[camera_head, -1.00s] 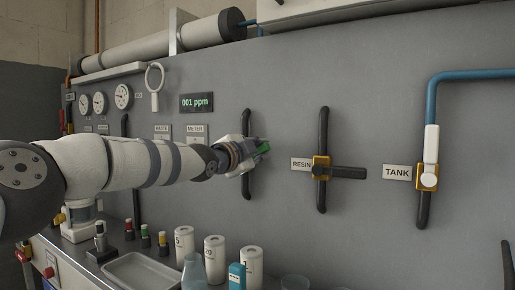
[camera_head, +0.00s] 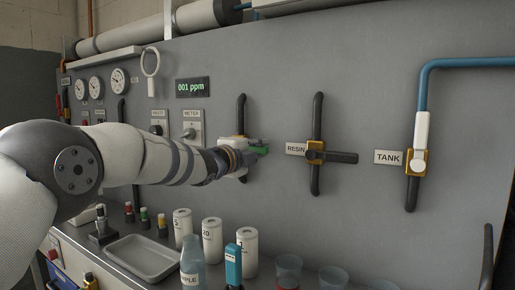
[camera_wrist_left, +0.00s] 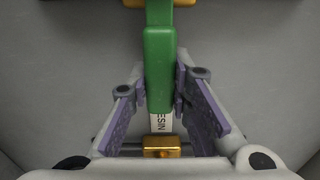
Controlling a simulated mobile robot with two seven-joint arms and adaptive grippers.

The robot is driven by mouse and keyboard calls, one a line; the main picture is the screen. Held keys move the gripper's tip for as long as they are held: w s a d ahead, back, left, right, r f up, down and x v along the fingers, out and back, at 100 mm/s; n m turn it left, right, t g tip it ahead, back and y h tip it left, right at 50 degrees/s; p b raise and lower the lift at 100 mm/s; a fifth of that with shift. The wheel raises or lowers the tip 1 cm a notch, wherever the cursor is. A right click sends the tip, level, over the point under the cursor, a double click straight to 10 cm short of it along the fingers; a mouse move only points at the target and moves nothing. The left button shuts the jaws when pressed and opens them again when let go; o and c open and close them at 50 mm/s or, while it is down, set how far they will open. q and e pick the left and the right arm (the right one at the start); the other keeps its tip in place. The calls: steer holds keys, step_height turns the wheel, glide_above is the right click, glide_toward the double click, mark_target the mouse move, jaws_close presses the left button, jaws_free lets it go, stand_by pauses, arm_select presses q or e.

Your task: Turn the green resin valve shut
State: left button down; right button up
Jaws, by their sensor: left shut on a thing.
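A green valve handle (camera_head: 260,149) shows at the end of my left arm in the head view, across a dark upright pipe (camera_head: 241,107). It points right, nearly level. My left gripper (camera_head: 247,160) is shut on it and hides most of the valve body. In the left wrist view the green handle (camera_wrist_left: 160,65) lies between the two fingers of the gripper (camera_wrist_left: 160,88). My right gripper is out of view.
A TANK label (camera_head: 388,158) and a white upright valve handle (camera_head: 422,132) are further right. Below are white canisters (camera_head: 212,240), a bottle (camera_head: 192,268), a tray (camera_head: 145,257) and clear cups (camera_head: 288,270). The grey panel around the handle is mostly clear.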

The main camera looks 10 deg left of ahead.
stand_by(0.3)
arm_select(q)
steer(key=c, duration=1.4)
jaws_free()
steer(key=shift+c, duration=0.2)
steer(key=v, duration=1.2)
